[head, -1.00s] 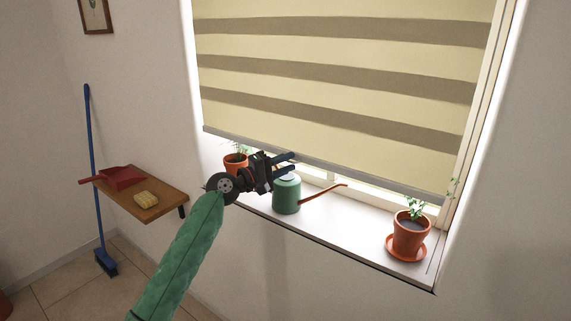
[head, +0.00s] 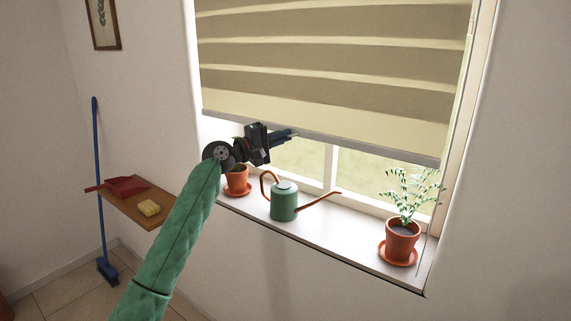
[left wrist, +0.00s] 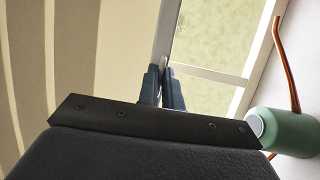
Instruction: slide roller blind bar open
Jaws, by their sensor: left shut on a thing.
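The roller blind (head: 335,60) has beige and brown stripes and covers the upper part of the window. Its grey bottom bar (head: 370,148) hangs above the sill, with glass showing below it. My left gripper (head: 290,134) is at the left part of the bar and is shut on it. In the left wrist view, the fingers (left wrist: 164,88) close around the bar (left wrist: 166,35), with the blind (left wrist: 70,60) on the left and the pane on the right. The gripped spot itself is partly hidden by the fingers. My right gripper is not in view.
On the sill (head: 335,236) stand a green watering can (head: 284,204), a potted plant (head: 402,240) at the right and a pot (head: 238,183) at the left, under my arm. A small wooden shelf (head: 140,212) holds a red dustpan (head: 125,187) and a sponge (head: 149,208). A blue broom (head: 98,190) leans nearby.

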